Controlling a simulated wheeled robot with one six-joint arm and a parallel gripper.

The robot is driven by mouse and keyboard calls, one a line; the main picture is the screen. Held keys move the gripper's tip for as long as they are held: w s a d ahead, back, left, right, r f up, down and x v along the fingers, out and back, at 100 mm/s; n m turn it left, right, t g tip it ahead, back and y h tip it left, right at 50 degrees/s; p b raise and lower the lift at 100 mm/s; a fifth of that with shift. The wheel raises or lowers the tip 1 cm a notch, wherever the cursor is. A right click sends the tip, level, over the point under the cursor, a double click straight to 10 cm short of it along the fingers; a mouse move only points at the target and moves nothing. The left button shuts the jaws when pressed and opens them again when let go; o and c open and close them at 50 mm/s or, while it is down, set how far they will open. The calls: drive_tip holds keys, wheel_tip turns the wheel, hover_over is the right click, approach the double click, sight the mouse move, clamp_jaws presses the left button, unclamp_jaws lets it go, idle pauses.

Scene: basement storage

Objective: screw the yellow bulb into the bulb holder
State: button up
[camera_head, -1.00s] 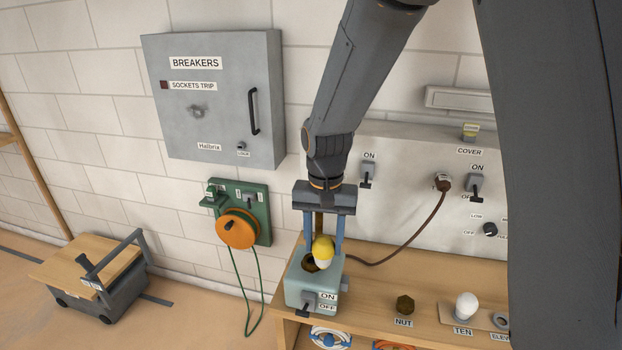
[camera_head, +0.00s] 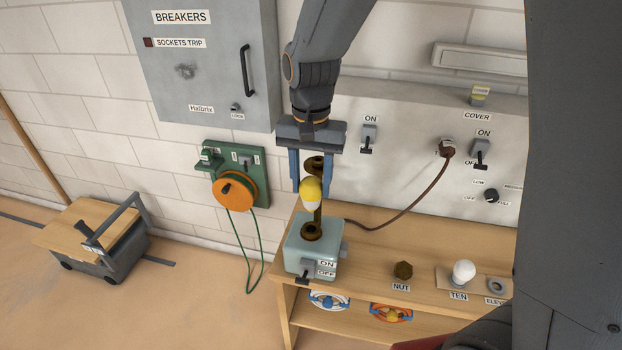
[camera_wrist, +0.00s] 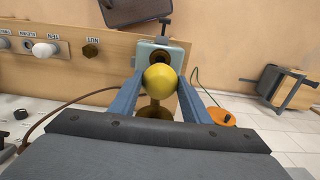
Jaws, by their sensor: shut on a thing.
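The yellow bulb (camera_head: 311,188), with a white lower part, is between the two fingers of my gripper (camera_head: 314,190). It looks upright, yellow end up. In the wrist view its round yellow top (camera_wrist: 160,78) sits between the fingertips. The bulb holder (camera_head: 298,258) is a pale teal box with an ON/OFF switch and a dark brass socket (camera_head: 312,232) on top. In the head view the bulb shows above this socket, apart from it. The wrist view shows the socket (camera_wrist: 161,55) just beyond the bulb. A brass post (camera_head: 318,163) rises behind the bulb.
The wooden bench holds a brass nut (camera_head: 402,270) and a white bulb (camera_head: 464,272) to the right. A brown cable (camera_head: 413,204) runs from the wall panel towards the holder. An orange reel (camera_head: 235,191) hangs at the left. The bench between holder and nut is clear.

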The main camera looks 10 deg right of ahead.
sight(311, 208)
drive_tip(key=shift+f+b, duration=1.3)
drive_tip(key=shift+f, duration=1.55)
drive_tip(key=shift+p, duration=0.8)
drive_tip(key=shift+f+b, duration=0.65)
drive_tip(key=shift+f, duration=0.6)
drive_tip(key=o, duration=1.3)
drive_tip(key=shift+c, duration=0.2)
drive_tip(key=shift+r, duration=0.15)
drive_tip(key=shift+r+b, duration=1)
drive_tip(key=shift+r, duration=2.8)
